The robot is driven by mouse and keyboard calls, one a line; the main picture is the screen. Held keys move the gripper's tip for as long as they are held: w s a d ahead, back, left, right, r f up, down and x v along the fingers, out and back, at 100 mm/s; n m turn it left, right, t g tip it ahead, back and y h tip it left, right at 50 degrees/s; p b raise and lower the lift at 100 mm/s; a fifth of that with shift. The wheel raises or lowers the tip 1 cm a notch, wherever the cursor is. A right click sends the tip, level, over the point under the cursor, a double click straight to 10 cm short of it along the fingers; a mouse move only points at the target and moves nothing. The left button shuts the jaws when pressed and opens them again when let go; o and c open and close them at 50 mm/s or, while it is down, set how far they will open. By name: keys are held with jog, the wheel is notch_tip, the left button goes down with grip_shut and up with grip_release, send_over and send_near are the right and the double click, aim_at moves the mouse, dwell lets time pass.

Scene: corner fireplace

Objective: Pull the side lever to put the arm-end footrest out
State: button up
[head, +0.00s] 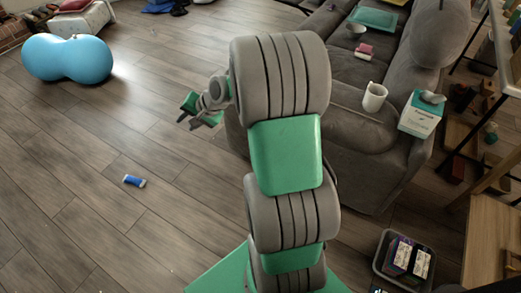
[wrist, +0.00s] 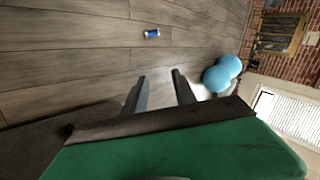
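The grey-brown sofa (head: 378,165) stands at the right of the head view, its near arm end beside my arm. My arm hides part of the sofa's near left side. I cannot make out the side lever in either view, and no footrest is seen extended. My gripper (head: 188,118) is left of the sofa, over the open floor and apart from the sofa as far as I can see. In the wrist view my gripper (wrist: 159,76) has its two fingers apart, with nothing between them.
A blue peanut ball (head: 68,59) and a small blue-and-white item (head: 134,181) lie on the wood floor. A dark bin (head: 380,259) stands at lower right. The left floor is mostly clear.

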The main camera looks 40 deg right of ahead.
jog(key=w+d+f+m+t+b, duration=0.25)
jog(key=d+f+m, duration=0.2)
jog(key=f, duration=0.35)
jog(key=w+d+f+m+t+b, duration=0.1)
jog(key=w+d+f+m+b, duration=0.2)
jog(key=d+f, duration=0.4)
jog(key=s+d+f+m+t+h+b, duration=0.3)
jog(key=s+d+f+m+h+b, duration=0.15)
jog(key=d+f+m, duration=0.55)
jog(key=s+d+f+m+t+h+b, duration=0.35)
jog(key=s+d+f+m+b, duration=0.2)
jog(key=d+f+m, duration=0.45)
jog(key=shift+n, duration=0.55)
jog(key=b+x, duration=0.1)
jog(key=x, duration=0.4)
jog(key=b+x, duration=0.1)
jog(key=x, duration=0.2)
jog(key=shift+d+f+b, duration=0.2)
jog(key=shift+d+b, duration=0.1)
jog(key=shift+s, duration=0.1)
jog(key=shift+c, duration=0.2)
grip_shut()
